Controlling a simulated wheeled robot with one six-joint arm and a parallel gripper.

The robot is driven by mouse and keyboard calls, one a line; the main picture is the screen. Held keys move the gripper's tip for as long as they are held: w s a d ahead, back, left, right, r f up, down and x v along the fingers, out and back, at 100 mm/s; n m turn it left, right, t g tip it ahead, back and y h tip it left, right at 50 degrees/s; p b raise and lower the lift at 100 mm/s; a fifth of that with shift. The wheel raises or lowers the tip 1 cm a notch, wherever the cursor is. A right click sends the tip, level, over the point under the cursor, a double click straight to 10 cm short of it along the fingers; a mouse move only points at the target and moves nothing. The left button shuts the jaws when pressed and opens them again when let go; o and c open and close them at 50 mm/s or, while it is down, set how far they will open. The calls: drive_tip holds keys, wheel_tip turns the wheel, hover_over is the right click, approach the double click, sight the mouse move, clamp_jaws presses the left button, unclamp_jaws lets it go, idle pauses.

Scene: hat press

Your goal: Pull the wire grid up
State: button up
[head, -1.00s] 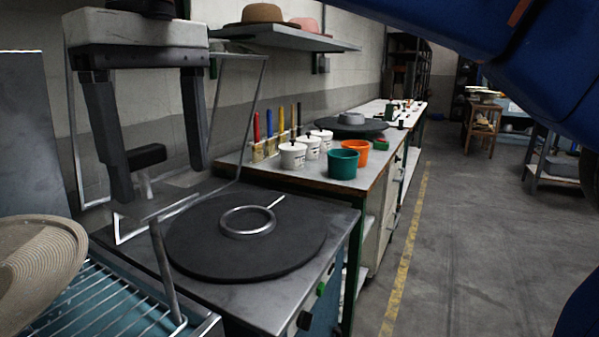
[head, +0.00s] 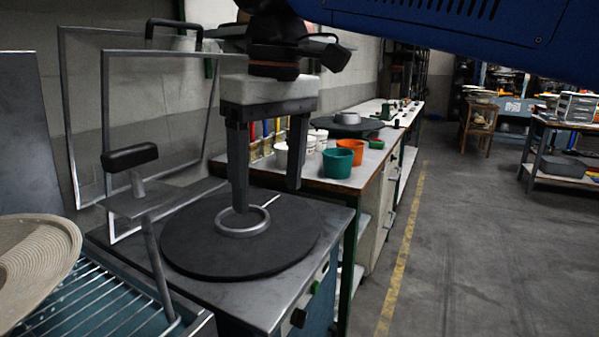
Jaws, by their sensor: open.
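My gripper (head: 267,198) is open and empty, with its two dark fingers pointing down over the round black plate. The near finger overlaps the metal ring on that plate in the picture; I cannot tell whether it touches. A wire grid of parallel metal bars (head: 75,308) lies flat at the lower left, well left of my gripper. A ribbed tan hat form (head: 32,258) covers its left part. A T-shaped lever with a black grip (head: 130,158) stands beside the grid. Thin metal frames (head: 213,110) stand upright behind the lever, one with a black handle on top.
The round black plate (head: 190,242) with the metal ring (head: 228,230) lies on a steel table. Behind it a bench holds a green cup (head: 337,163), an orange cup (head: 351,150) and brushes. A grey panel (head: 30,130) stands at far left.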

drive_tip(key=w+d+f+m+t, duration=0.1)
drive_tip(key=w+d+f+m, duration=0.2)
drive_tip(key=d+f, duration=0.6)
drive_tip(key=s+d+f+m+t, duration=0.1)
drive_tip(key=s+d+f+m, duration=0.2)
drive_tip(key=d+f, duration=0.8)
drive_tip(key=s+d+f+m+t+h, duration=0.1)
drive_tip(key=s+d+f, duration=0.4)
drive_tip(key=d+f, duration=0.6)
drive_tip(key=d+m+t, duration=0.1)
drive_tip(key=d+m, duration=0.1)
drive_tip(key=shift+d+m, duration=0.15)
drive_tip(key=shift+m, duration=0.15)
